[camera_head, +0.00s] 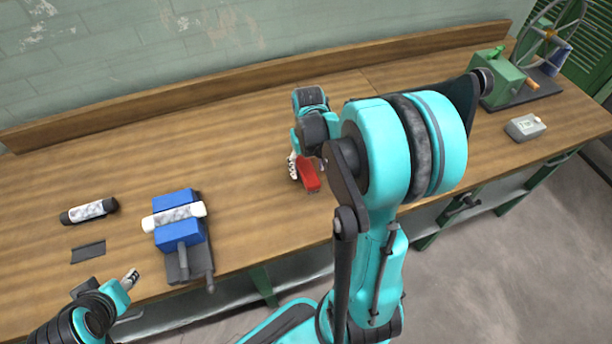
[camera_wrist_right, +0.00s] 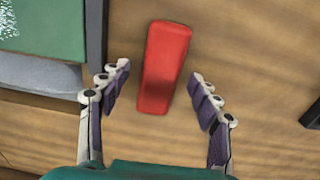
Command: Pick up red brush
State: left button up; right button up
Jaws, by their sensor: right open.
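The red brush (camera_head: 308,177) lies on the wooden workbench (camera_head: 110,165), near its middle. In the right wrist view the brush (camera_wrist_right: 163,68) shows as a red block between and a little beyond the open fingers. My right gripper (camera_wrist_right: 160,95) is open and empty, with a finger on each side of the brush and apart from it. In the head view my right gripper (camera_head: 306,165) is right over the brush, and my arm hides part of it. My left gripper (camera_head: 131,279) is at the bench's front edge at lower left, far from the brush; its jaw state is unclear.
A blue block device (camera_head: 180,230) with a white roller stands left of the brush. A black-ended roller (camera_head: 88,211) and a dark flat plate (camera_head: 88,252) lie further left. A green machine with a wheel (camera_head: 503,80) and a small grey box (camera_head: 525,127) stand at right.

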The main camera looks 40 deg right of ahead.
aim_at(307, 170)
notch_tip(307, 170, down, 3)
jog(key=shift+w+b, duration=0.1)
jog(key=shift+b, duration=0.3)
jog(key=shift+r, duration=0.1)
jog(key=shift+c, duration=0.6)
jog(key=c, duration=1.3)
jog(key=shift+r+p, duration=0.3)
jog(key=shift+r, duration=0.2)
jog(key=r+p, duration=0.1)
jog(key=r, duration=0.1)
jog(key=s+r+p, duration=0.1)
jog(key=r, duration=0.1)
jog(key=shift+d, duration=0.2)
jog(key=s+d+r+p, duration=0.3)
jog(key=s+r, duration=0.3)
jog(key=s, duration=0.4)
jog(key=shift+d, duration=0.2)
